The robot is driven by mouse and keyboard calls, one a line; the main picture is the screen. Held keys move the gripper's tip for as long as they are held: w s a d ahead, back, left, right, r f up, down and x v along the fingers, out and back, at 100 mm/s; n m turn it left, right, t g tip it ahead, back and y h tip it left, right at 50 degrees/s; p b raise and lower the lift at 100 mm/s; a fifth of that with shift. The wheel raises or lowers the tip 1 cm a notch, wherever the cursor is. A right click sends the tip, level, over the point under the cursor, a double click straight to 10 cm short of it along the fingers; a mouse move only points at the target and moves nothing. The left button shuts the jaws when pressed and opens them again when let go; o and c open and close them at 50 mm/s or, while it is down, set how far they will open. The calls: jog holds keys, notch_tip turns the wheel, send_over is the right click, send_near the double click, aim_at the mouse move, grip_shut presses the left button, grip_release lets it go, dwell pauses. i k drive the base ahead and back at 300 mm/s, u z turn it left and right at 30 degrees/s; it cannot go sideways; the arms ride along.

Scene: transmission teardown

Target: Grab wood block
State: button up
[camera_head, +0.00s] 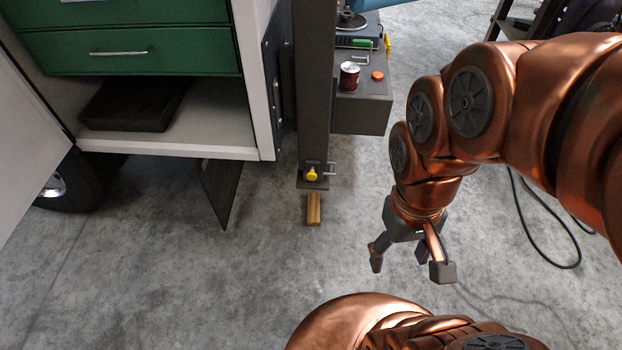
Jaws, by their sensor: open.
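The wood block (314,209) is a small light-brown piece lying on the concrete floor, just in front of the foot of a dark grey post. My gripper (409,265) is open and empty, with its fingers pointing down. It is to the right of the block and apart from it, lower in the picture. The block is in full view and nothing covers it.
The dark post (314,90) stands behind the block, with a yellow knob (311,174) at its foot. A grey box (361,115) carries a red can (349,76). A cabinet (170,146) is at left. A black cable (540,235) lies at right.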

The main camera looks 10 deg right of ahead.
aim_at(313, 198)
jog(key=u, duration=4.8)
jog(key=k, duration=2.5)
jog(key=z, duration=0.65)
